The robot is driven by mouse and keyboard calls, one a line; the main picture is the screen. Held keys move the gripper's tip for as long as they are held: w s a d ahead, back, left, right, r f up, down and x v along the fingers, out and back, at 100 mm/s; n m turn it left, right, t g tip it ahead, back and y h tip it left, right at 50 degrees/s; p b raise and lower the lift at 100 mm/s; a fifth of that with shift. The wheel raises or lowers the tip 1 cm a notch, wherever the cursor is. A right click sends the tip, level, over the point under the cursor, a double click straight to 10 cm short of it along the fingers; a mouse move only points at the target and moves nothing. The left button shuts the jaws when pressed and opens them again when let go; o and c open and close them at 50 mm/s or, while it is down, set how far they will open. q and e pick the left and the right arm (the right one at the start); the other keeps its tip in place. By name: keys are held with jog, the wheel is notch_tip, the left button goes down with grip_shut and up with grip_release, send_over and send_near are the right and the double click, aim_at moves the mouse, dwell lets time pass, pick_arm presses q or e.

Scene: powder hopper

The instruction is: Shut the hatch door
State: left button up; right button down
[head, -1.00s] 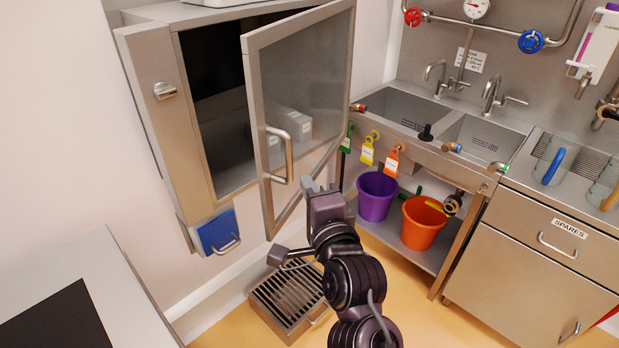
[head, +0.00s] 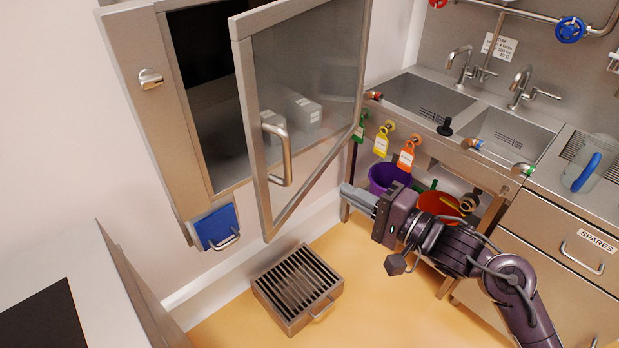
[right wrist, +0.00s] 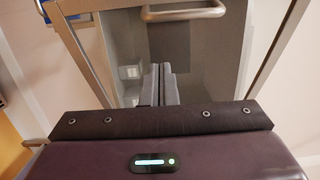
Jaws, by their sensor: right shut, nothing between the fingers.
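The hatch door (head: 315,85) is a steel-framed clear panel with a bar handle (head: 283,155). It stands swung open from the steel hatch cabinet (head: 163,110), whose dark opening shows to the left of the door. My right gripper (head: 352,197) is shut and empty, pointing left, right of the door's lower corner in the head view. In the right wrist view its closed fingers (right wrist: 161,84) point toward the door panel (right wrist: 208,68), with the handle (right wrist: 183,14) at the top. I cannot tell whether they touch it. My left gripper is not in view.
A slatted metal step (head: 298,287) stands on the floor below the door. A sink unit (head: 420,130) with hanging tags, a purple bucket (head: 381,176) and an orange bucket (head: 437,203) is at the right. A pale counter (head: 70,255) is at lower left.

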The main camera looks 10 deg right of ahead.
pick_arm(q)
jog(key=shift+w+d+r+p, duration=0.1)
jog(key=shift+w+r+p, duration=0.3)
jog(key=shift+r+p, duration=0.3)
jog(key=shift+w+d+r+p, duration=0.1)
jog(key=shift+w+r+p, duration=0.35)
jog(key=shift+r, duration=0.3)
pick_arm(e)
jog(key=w+a, duration=0.4)
jog(key=a, duration=0.3)
jog(key=shift+a, duration=0.35)
